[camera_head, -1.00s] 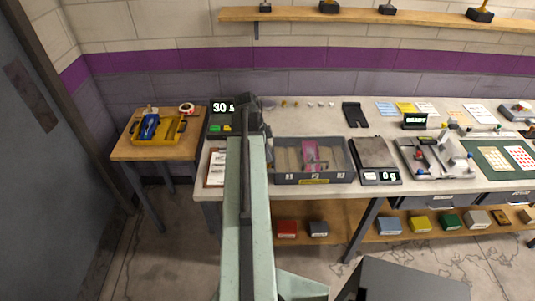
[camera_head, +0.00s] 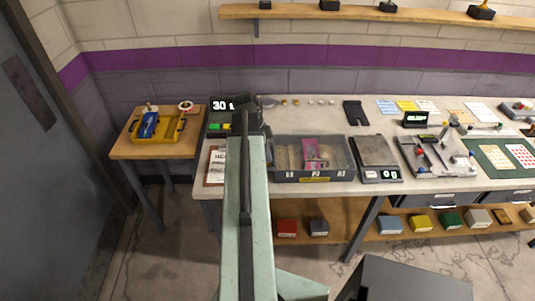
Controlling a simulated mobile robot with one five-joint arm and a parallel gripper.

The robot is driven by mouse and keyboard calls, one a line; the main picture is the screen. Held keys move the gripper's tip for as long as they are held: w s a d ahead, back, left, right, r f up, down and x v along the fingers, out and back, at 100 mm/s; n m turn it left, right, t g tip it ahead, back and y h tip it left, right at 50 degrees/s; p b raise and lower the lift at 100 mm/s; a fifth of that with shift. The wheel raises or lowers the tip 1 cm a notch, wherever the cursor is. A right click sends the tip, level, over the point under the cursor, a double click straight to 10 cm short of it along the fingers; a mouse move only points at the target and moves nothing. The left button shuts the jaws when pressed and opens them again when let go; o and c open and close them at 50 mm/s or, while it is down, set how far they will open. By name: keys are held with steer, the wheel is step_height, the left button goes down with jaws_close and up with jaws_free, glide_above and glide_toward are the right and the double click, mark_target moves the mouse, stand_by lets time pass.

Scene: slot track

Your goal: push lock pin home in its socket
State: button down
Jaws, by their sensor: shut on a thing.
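My arm reaches up the middle of the picture, and my gripper (camera_head: 250,108) is a dark shape at its far end, at the back left of the bench. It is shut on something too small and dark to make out. The gripper overlaps a dark device (camera_head: 221,118) with a lit display and green and yellow keys; I cannot tell whether they touch. I cannot pick out the lock pin or its socket for certain. A grey metal fixture (camera_head: 435,160) with small upright parts stands on the right of the bench, apart from my gripper.
A grey divided bin (camera_head: 313,176) and a scale (camera_head: 378,160) stand right of my arm. A side table (camera_head: 150,152) holds a yellow tray (camera_head: 158,136). A clipboard (camera_head: 216,166) lies left of my arm. Boxes sit on the lower shelf (camera_head: 350,227).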

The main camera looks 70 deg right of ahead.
steer(key=shift+f+b, duration=0.7)
steer(key=shift+f, duration=0.15)
steer(key=c, duration=1.3)
jaws_free()
steer(key=shift+r, duration=0.15)
steer(key=p+v, duration=0.7)
steer(key=shift+w+r, duration=0.1)
steer(key=shift+r, duration=0.2)
